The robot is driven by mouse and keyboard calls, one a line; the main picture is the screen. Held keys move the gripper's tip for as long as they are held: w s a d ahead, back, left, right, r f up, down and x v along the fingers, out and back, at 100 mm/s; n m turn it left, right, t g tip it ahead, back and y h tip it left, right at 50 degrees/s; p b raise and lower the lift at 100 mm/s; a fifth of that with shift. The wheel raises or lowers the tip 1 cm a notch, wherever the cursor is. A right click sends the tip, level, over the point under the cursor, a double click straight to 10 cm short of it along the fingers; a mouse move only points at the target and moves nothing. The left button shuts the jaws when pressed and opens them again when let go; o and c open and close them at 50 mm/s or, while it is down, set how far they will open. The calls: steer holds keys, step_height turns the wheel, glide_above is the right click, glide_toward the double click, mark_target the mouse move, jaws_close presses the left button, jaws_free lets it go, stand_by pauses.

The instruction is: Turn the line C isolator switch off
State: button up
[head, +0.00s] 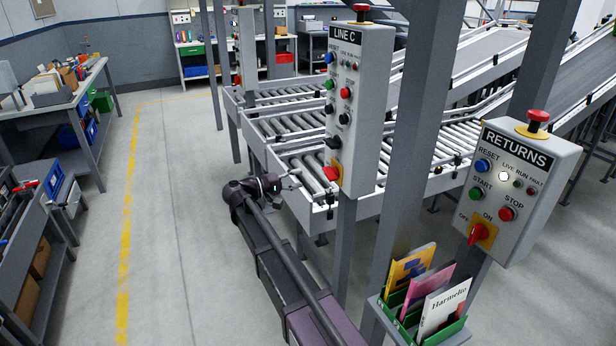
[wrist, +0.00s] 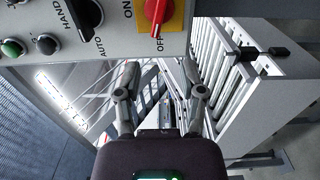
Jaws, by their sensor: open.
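The LINE C panel (head: 364,110) is a grey box on a post in the head view. Its red isolator knob (head: 332,173) sits on a yellow plate at the bottom of the face. In the wrist view the red knob (wrist: 156,12) is at the top edge, partly cut off, with ON to its left and OFF below it.
A black HAND/AUTO selector (wrist: 83,15) sits beside the isolator. A RETURNS panel (head: 520,185) with a similar red switch (head: 479,234) stands at right. Roller conveyors (head: 300,125) lie behind. A booklet rack (head: 425,320) is at front right. The floor (head: 165,200) left is clear.

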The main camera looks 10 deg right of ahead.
mark_target(326, 175)
steer(key=shift+s+a, duration=0.25)
steer(key=shift+a, duration=0.45)
steer(key=shift+s, duration=0.1)
steer(key=s+a+m, duration=0.1)
steer(key=s+m, duration=0.1)
steer(key=m, duration=0.1)
steer(key=shift+s+a, duration=0.15)
steer(key=shift+a, duration=0.25)
steer(key=shift+d, duration=0.1)
steer(key=x, duration=1.3)
steer(key=shift+d, duration=0.3)
jaws_close()
